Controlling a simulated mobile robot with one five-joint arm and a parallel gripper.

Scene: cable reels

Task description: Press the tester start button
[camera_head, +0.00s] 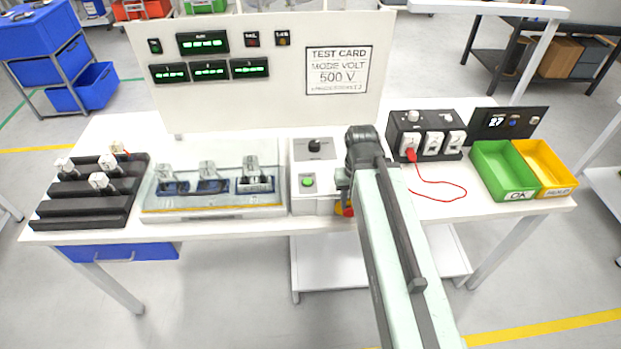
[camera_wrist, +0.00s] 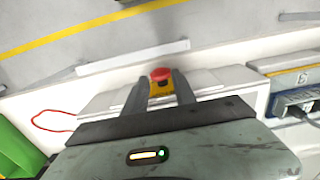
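The tester box (camera_head: 318,158) is light grey and stands on the white bench, with a black knob (camera_head: 314,145) and a round green button (camera_head: 307,181) on it. A red mushroom button on a yellow base (camera_head: 347,211) sits at the box's front right, partly behind my arm. In the wrist view the red button (camera_wrist: 161,74) shows between and beyond my fingertips. My gripper (camera_wrist: 160,85) is open, its two dark fingers apart with nothing between them. In the head view my gripper (camera_head: 343,181) is mostly hidden by my arm, just right of the green button. The green button cannot be made out in the wrist view.
A black rack (camera_head: 85,205) with white plugs and a clear-covered fixture (camera_head: 213,212) lie left of the box. Right are a black socket unit (camera_head: 445,116) with a red cable (camera_head: 464,190), a green bin (camera_head: 488,178) and a yellow bin (camera_head: 545,170). A display panel (camera_head: 170,95) stands behind.

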